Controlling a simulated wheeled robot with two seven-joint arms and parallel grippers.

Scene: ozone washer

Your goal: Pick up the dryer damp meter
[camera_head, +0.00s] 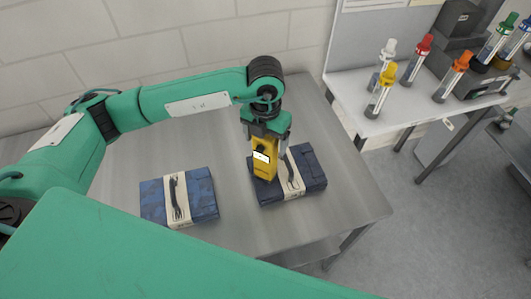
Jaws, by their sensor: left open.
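The yellow dryer damp meter (267,178), with a dark and pale face, shows at the left side of the right blue folded bundle (310,170). Whether it stands on the bundle's edge or on the table beside it, I cannot tell. My left gripper (267,144) points down over the meter, with its open fingers on either side of the meter's upper part. Whether the fingers touch it is not clear. My right gripper is not in view.
Another blue bundle (205,197) with a pale band lies to the left on the grey metal table (331,222). A white side table (401,109) at right holds several colour-capped bottles and dark boxes. The metal table's front right is clear.

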